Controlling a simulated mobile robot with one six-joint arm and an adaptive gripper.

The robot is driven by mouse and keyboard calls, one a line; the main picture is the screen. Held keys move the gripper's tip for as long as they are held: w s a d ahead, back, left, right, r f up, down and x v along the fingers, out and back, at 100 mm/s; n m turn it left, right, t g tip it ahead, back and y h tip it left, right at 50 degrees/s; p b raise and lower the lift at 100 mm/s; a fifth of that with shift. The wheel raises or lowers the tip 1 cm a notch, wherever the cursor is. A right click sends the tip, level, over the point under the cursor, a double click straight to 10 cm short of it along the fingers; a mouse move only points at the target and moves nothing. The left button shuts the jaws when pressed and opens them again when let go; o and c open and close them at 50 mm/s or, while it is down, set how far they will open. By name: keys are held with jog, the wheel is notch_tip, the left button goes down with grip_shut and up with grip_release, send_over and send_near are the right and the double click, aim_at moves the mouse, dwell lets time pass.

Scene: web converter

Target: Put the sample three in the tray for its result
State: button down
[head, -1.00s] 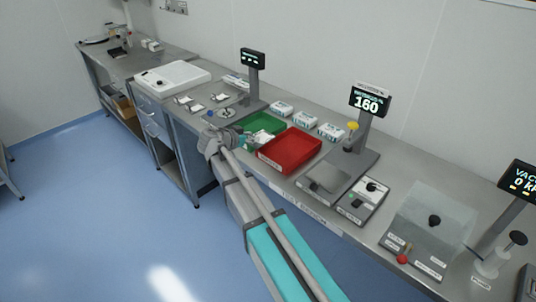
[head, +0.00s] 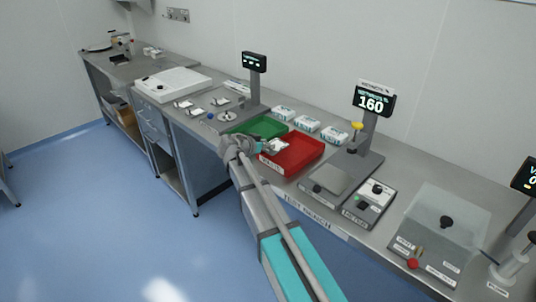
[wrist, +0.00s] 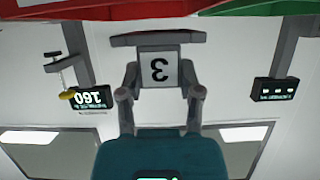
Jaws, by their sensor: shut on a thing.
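Sample three (wrist: 159,68) is a pale square marked 3, upside down in the wrist view. My gripper (wrist: 159,76) is shut on it, with a finger at each side. In the head view the sample is a small white piece (head: 279,146) at my gripper (head: 268,147), over the left end of the red tray (head: 306,160), near the green tray (head: 253,125). The red tray (wrist: 95,9) and green tray (wrist: 265,7) also edge the top of the wrist view. Their inside floors are partly hidden by my arm.
A tester with a display reading 160 (head: 371,103) stands right of the red tray. Several white boxes (head: 307,124) line up behind the trays. Another display on a post (head: 254,62) stands behind left. Small samples (head: 184,104) lie on the left bench.

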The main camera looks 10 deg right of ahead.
aim_at(266, 151)
jog(key=shift+w+d+f+b, duration=0.25)
jog(key=shift+d+f+b, duration=0.15)
jog(key=shift+f+b, duration=1.6)
jog(key=shift+f, duration=0.05)
jog(key=shift+f+b, duration=0.6)
jog(key=shift+c, duration=1.3)
grip_release()
jog(key=shift+r, duration=0.2)
jog(key=shift+r+p, duration=0.7)
jog(key=shift+p, duration=0.15)
jog(key=p+v, duration=0.4)
jog(key=v, duration=0.8)
jog(key=shift+f, duration=0.2)
